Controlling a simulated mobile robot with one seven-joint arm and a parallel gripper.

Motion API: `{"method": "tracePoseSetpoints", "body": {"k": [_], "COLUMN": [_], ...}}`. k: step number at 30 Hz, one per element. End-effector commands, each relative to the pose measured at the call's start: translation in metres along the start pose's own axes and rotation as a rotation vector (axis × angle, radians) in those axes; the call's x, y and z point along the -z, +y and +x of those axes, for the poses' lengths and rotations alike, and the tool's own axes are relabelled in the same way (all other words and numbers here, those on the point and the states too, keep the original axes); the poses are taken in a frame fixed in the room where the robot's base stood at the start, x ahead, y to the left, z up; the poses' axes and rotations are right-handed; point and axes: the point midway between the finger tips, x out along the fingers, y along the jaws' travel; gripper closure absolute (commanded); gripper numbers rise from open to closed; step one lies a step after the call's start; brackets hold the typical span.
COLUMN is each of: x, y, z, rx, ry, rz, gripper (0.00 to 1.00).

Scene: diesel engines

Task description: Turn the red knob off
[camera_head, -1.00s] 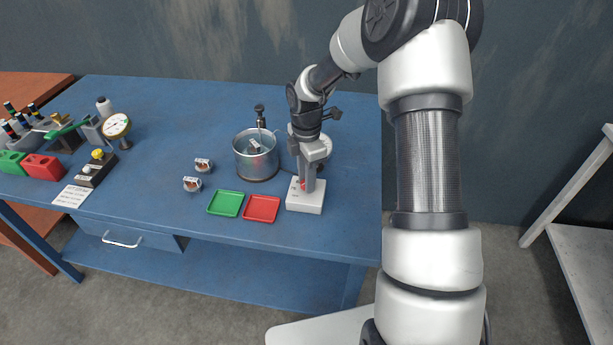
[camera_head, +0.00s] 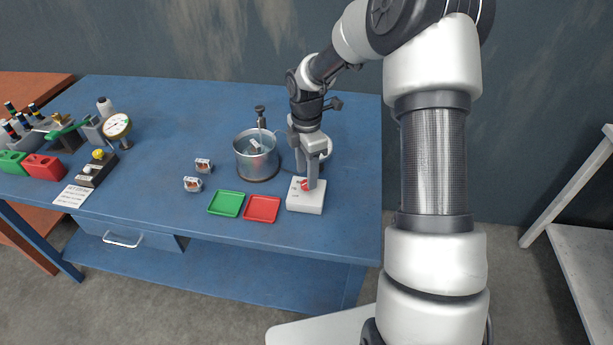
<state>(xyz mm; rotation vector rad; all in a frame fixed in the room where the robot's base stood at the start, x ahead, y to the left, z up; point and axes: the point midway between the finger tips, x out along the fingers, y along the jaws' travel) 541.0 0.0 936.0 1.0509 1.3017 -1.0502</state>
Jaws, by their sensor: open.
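The red knob (camera_head: 306,184) sits on top of a white box (camera_head: 305,201) near the front right part of the blue table. Only part of the knob shows, as my gripper's fingers stand in front of it. My gripper (camera_head: 309,182) points down at the knob from above and is open. One finger covers the knob's right side. I cannot tell whether the fingers touch the knob, or which way it is turned.
A metal pot (camera_head: 256,158) stands left of my gripper. A green tray (camera_head: 226,203) and a red tray (camera_head: 262,208) lie left of the white box. Two small parts (camera_head: 193,184) lie further left. The table's right edge is close to the box.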

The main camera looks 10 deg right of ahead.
Motion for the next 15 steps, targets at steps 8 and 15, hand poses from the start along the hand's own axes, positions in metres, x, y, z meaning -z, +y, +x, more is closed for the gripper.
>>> {"method": "tracePoseSetpoints", "body": {"k": [8, 15], "x": [0.000, 0.000], "y": [0.001, 0.001], "z": [-0.072, -0.122], "rx": [-0.006, -0.003], "ry": [-0.001, -0.001], "rz": [0.002, 0.000], "gripper": [0.55, 0.55]}}
